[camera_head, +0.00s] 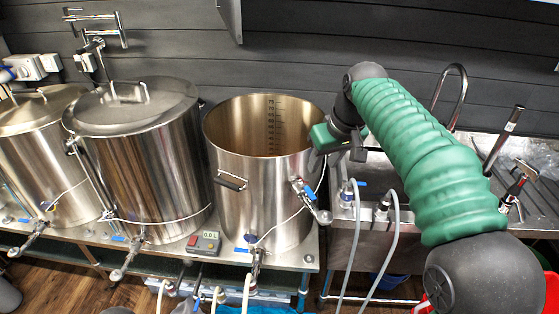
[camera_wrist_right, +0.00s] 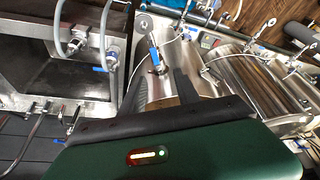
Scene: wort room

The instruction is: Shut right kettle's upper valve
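The right kettle (camera_head: 230,180) is an open steel pot with a scale inside its wall. Its upper valve (camera_head: 308,193) sits on the right side of the wall and has a blue lever. My left gripper is in neither view.
A lower valve (camera_head: 257,262) with a blue lever and hose is at the kettle's foot. Lidded kettles stand left, the nearest (camera_head: 150,170) close by. A steel sink (camera_head: 375,235) with taps and hoses stands right. A small controller (camera_head: 203,243) sits in front.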

